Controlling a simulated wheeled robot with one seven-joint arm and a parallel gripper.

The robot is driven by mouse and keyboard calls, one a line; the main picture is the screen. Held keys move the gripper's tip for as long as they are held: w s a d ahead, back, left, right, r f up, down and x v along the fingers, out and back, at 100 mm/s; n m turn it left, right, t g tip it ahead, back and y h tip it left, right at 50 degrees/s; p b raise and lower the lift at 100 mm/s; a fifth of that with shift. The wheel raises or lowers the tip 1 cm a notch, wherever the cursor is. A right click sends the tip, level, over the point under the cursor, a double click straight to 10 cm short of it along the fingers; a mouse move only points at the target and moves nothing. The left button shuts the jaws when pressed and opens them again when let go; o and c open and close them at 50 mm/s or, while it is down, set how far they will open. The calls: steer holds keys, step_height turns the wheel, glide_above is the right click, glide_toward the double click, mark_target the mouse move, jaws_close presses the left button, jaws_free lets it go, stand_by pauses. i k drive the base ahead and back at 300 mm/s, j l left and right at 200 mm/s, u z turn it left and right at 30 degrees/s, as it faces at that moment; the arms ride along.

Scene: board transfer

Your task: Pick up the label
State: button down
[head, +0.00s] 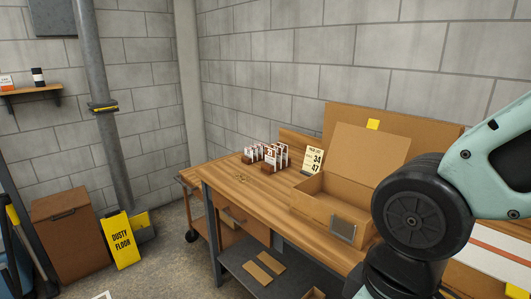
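Several white labels with red and dark markings (281,153) stand upright in brown holders on the wooden workbench (240,200). Their print is too small to read for sure, and I cannot tell which one the task means. Behind and right of them stands a cream card (314,161) reading "PICK LIST 34 47". My gripper is not in view; only my pale green and black arm links show at the right, hiding part of the bench.
An open cardboard box (312,205) stands on the bench, with a grey framed plate (342,230) at its front. A yellow "DUSTY FLOOR" sign (121,240) and a brown bin (68,231) stand on the floor at left. The bench's left front is mostly clear.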

mark_target(260, 148)
steer(key=u, duration=0.15)
steer(key=z, duration=1.45)
steer(key=u, duration=1.5)
steer(key=i+j+u, duration=0.3)
steer(key=i+j, duration=0.15)
steer(key=i+j+u, duration=0.25)
steer(key=i, duration=0.35)
steer(key=i+j+u, duration=0.3)
steer(key=i, duration=0.25)
steer(key=i+u, duration=0.3)
steer(key=i, duration=0.3)
steer(key=i+z, duration=0.25)
steer(key=i, duration=0.35)
steer(key=i+j+z, duration=0.3)
steer(key=i, duration=0.3)
